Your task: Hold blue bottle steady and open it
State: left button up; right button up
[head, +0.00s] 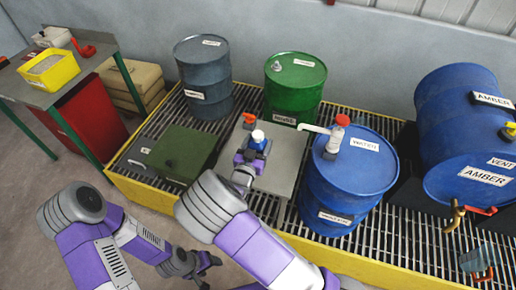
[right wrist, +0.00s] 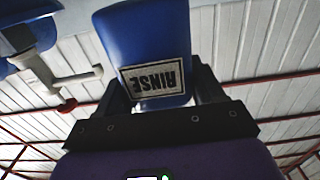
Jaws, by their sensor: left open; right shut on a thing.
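The blue bottle (head: 259,145) with a white cap (head: 258,135) is upright over a grey board in the middle of the head view. My right gripper (head: 250,160) is shut around its body. In the right wrist view the blue bottle (right wrist: 143,35), with an upside-down RINSE label (right wrist: 155,82), sits between the two dark fingers of the right gripper (right wrist: 160,88). My left gripper (head: 200,262) is open and empty, low in the head view, well apart from the bottle. The bottle's base is hidden by the gripper.
The grey board (head: 285,150) lies on a grated yellow platform (head: 150,195). A green drum (head: 293,90) stands behind, a blue WATER drum (head: 345,190) with a tap to the right. A green box (head: 180,150) sits left. A lying AMBER drum (head: 450,130) is far right.

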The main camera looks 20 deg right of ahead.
aim_at(265, 141)
jog(key=o, duration=0.3)
jog(key=c, duration=0.8)
jog(key=shift+o, duration=0.2)
jog(key=shift+w+d+r, duration=0.2)
jog(key=shift+d+r, duration=0.1)
jog(key=shift+r, duration=0.05)
jog(key=r+n+t+y, duration=0.1)
jog(key=y, duration=0.1)
jog(key=d+r+n+y, duration=0.1)
jog(key=n+y, duration=0.1)
jog(key=d+r+n+t+y, duration=0.1)
jog(key=y, duration=0.1)
jog(key=shift+w+r+t, duration=0.2)
jog(key=shift+r+t, duration=0.1)
jog(key=shift+s+a+r+n+y, duration=0.1)
jog(key=shift+s+r+n+y, duration=0.1)
jog(key=shift+r+n+y, duration=0.3)
jog(key=shift+s+r+n+y, duration=0.15)
jog(key=shift+n+y, duration=0.15)
jog(key=shift+y, duration=0.4)
jog(key=shift+s+a+r+n+y, duration=0.25)
jog(key=shift+s+r+n+y, duration=0.3)
jog(key=shift+y, duration=0.25)
